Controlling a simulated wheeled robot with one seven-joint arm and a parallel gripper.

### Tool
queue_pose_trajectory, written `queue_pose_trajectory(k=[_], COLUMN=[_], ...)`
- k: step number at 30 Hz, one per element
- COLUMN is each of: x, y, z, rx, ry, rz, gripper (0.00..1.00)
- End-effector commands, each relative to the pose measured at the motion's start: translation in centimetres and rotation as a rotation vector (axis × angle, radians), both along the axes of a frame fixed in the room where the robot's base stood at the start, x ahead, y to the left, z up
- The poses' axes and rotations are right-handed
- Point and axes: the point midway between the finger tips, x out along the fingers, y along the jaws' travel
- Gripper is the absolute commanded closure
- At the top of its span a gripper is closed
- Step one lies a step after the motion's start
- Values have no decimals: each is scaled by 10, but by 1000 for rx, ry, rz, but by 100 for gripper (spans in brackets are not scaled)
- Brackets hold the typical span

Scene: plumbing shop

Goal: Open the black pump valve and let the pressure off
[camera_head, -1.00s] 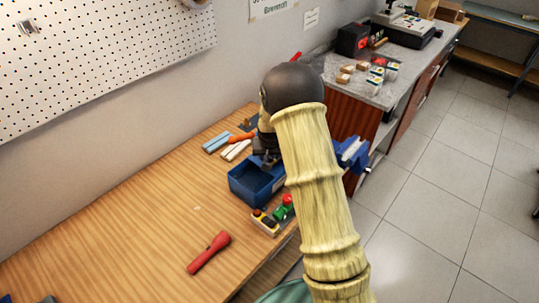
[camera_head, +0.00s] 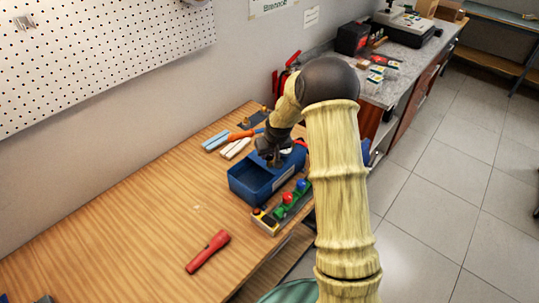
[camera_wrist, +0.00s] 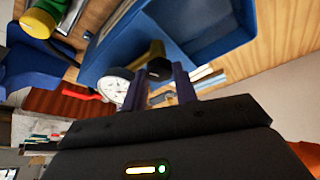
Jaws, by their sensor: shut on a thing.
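The blue pump tank (camera_head: 240,189) stands open-topped on the wooden bench, left of my arm in the head view. It also shows in the wrist view (camera_wrist: 190,40). My gripper (camera_head: 271,158) is over the tank's far right end, pointing down. In the wrist view my gripper (camera_wrist: 159,72) has its fingers around a small black valve part (camera_wrist: 158,75) on a brass-yellow body (camera_wrist: 150,55), and is shut on it. A round white gauge (camera_wrist: 113,88) is just left of the fingers. The fingers partly hide the valve.
A panel with red and green knobs (camera_head: 287,199) lies right of the tank. A red torch (camera_head: 208,251) lies on the bench at the front. An orange-handled tool (camera_head: 242,134) and pale blocks (camera_head: 236,149) lie behind the tank. The bench's left part is clear.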

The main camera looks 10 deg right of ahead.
Motion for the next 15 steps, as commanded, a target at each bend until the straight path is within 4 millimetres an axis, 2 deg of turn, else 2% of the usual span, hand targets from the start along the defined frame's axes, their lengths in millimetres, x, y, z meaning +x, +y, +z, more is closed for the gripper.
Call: queue_pose_trajectory(k=[15], x=[2], y=[-5], z=[1], rx=[4], ry=[0], rz=[482], gripper=[94])
